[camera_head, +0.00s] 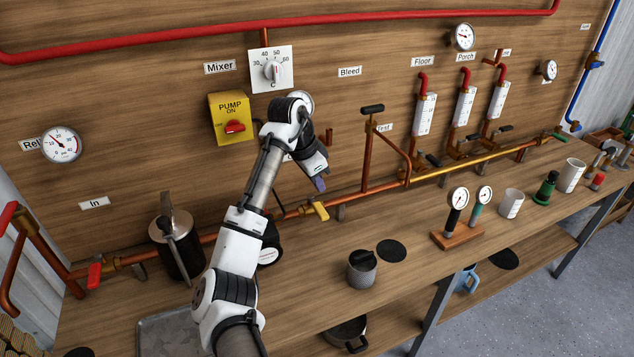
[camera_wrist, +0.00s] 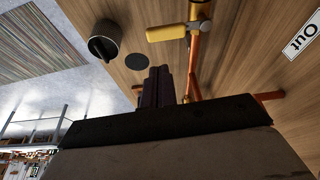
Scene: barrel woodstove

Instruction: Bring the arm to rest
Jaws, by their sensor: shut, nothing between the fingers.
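My arm reaches up from the bottom of the head view and bends over in front of the wooden panel. My gripper (camera_head: 320,185) hangs from it, pointing down and to the right, above the copper pipe with the yellow-handled valve (camera_head: 320,211). The dark fingers (camera_wrist: 157,74) are together in the wrist view, with nothing held between them. In that view the yellow valve handle (camera_wrist: 166,32) and copper pipe (camera_wrist: 194,66) appear close beside the fingers. I cannot tell the exact gap to the pipe.
The yellow pump box (camera_head: 231,118) and the mixer dial (camera_head: 271,69) are on the panel near my arm. A T-handled pipe (camera_head: 367,150) rises to the right.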

